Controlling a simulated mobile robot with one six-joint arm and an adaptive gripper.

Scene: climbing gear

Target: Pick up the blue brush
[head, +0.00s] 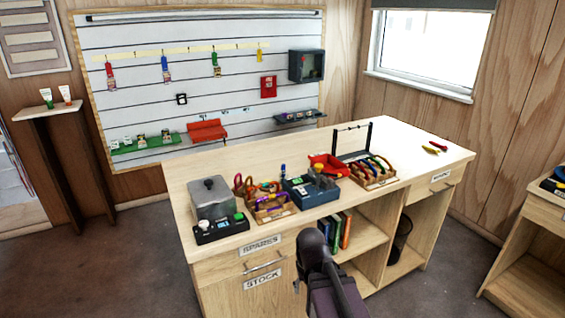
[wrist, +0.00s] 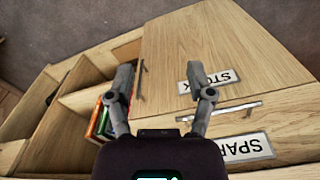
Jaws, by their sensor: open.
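A small upright blue item (head: 283,170), possibly the blue brush, stands on the bench top at the left back corner of a dark blue box (head: 308,192). It is too small to make out clearly. The blue box holds several upright tools. My gripper (wrist: 163,80) is open and empty in the wrist view, with its two grey fingers apart in front of the bench's cabinet door. In the head view, my dark arm is at the bottom centre, in front of the bench and below its top. No brush shows in the wrist view.
On the bench top (head: 400,150) stand a grey lidded container (head: 212,198), wooden trays of gear (head: 272,207), a red bin (head: 328,167) and a black wire rack (head: 352,140). The bench's right part is mostly clear.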

